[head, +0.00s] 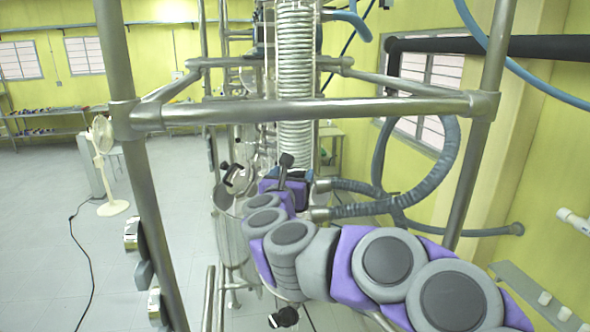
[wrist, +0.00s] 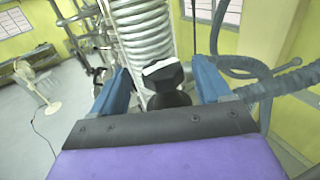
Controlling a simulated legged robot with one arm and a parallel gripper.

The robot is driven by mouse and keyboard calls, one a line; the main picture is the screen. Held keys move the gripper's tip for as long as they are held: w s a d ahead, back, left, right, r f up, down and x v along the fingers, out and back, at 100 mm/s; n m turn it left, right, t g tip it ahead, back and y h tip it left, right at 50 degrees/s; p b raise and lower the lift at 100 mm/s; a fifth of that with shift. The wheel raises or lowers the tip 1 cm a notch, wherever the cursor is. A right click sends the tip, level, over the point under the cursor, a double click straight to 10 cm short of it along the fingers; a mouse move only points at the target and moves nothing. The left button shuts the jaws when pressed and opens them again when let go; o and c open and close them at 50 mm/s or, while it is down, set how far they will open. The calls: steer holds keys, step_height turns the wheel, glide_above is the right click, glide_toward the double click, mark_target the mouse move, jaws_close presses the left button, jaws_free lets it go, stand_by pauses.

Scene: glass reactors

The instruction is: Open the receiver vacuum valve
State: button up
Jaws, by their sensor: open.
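A black valve knob (wrist: 163,74) with a white-marked top stands in front of the coiled glass column in the wrist view. It is probably the receiver vacuum valve, though no label is readable. My gripper (wrist: 162,88) is open, with one blue finger on each side of the knob in the picture. I cannot tell whether either finger touches it. In the head view, my gripper (head: 290,176) is at the column's foot, and a black knob (head: 286,160) shows just by it. My own wrist hides part of the valve body.
Metal frame bars (head: 300,110) cross in front of the column (head: 295,75). Grey corrugated hoses (head: 400,203) loop at the right. Another black handle (head: 232,178) is left of my gripper. A white fan (head: 103,150) stands on open floor at the left.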

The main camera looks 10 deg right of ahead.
mark_target(296, 170)
steer(key=shift+x, duration=1.65)
steer(key=c, duration=0.9)
steer(key=shift+c, duration=0.2)
steer(key=shift+f+y+b, duration=0.15)
steer(key=shift+y+b, duration=0.15)
steer(key=shift+b, duration=0.15)
